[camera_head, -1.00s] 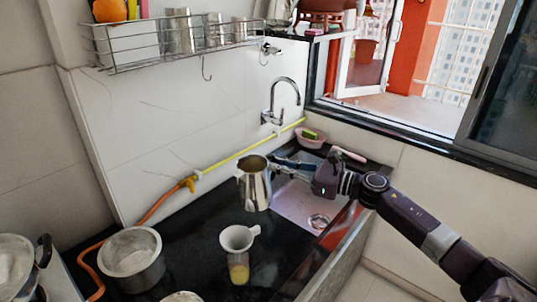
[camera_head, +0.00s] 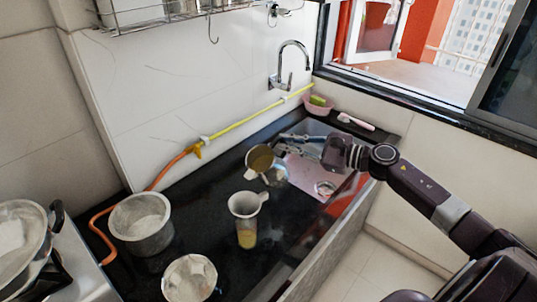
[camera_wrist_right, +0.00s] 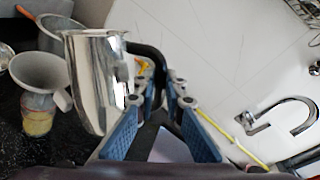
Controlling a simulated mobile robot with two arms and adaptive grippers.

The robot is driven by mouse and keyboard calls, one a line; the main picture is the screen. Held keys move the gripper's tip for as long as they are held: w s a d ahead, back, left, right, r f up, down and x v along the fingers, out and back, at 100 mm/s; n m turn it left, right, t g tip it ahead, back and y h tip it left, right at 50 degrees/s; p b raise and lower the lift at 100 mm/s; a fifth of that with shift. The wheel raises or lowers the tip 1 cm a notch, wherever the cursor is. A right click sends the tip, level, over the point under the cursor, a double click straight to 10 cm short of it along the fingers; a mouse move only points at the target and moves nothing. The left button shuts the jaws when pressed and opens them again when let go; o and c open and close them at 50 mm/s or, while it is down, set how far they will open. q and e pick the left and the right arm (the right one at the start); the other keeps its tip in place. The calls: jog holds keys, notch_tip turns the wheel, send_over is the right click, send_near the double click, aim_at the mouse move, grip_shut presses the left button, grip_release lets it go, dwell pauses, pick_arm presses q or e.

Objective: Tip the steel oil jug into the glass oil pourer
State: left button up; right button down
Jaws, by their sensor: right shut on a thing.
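The steel oil jug (camera_head: 277,174) is in the air at the sink's left edge, tilted with its mouth toward the camera and the pourer. My right gripper (camera_head: 290,146) is shut on the jug's dark handle; the jug (camera_wrist_right: 92,85) and gripper (camera_wrist_right: 162,130) fill the middle of the right wrist view. The glass oil pourer (camera_head: 247,238) stands upright on the black counter, holding yellow oil, with a pale funnel (camera_head: 244,205) on top. The jug's mouth is above and slightly right of the funnel in the head view. I see no stream of oil. My left gripper is out of view.
A metal pot (camera_head: 141,226) stands left of the pourer and another (camera_head: 190,280) in front. An orange-yellow hose (camera_head: 190,152) runs along the wall. A pink basin (camera_head: 318,103) is in the back corner.

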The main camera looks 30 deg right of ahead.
jog(key=shift+s+r, duration=0.1)
jog(key=shift+r, duration=0.05)
jog(key=shift+a+n+b, duration=0.1)
jog(key=shift+n+b, duration=0.2)
jog(key=shift+b, duration=0.05)
jog(key=shift+s+a+n+h, duration=0.1)
jog(key=shift+a+n+h, duration=0.05)
jog(key=shift+n+h, duration=0.2)
dwell(0.4)
jog(key=shift+a+n+b, duration=0.2)
jog(key=shift+n+b, duration=0.25)
jog(key=shift+b, duration=0.35)
dwell(1.2)
jog(key=shift+s+a+r+n+h+b, duration=0.2)
jog(key=shift+a+r+n+h+b, duration=0.1)
jog(key=shift+a+n, duration=0.2)
dwell(2.4)
jog(key=shift+a+r+n, duration=0.1)
jog(key=shift+a+n, duration=0.1)
jog(key=shift+n, duration=0.1)
dwell(1.6)
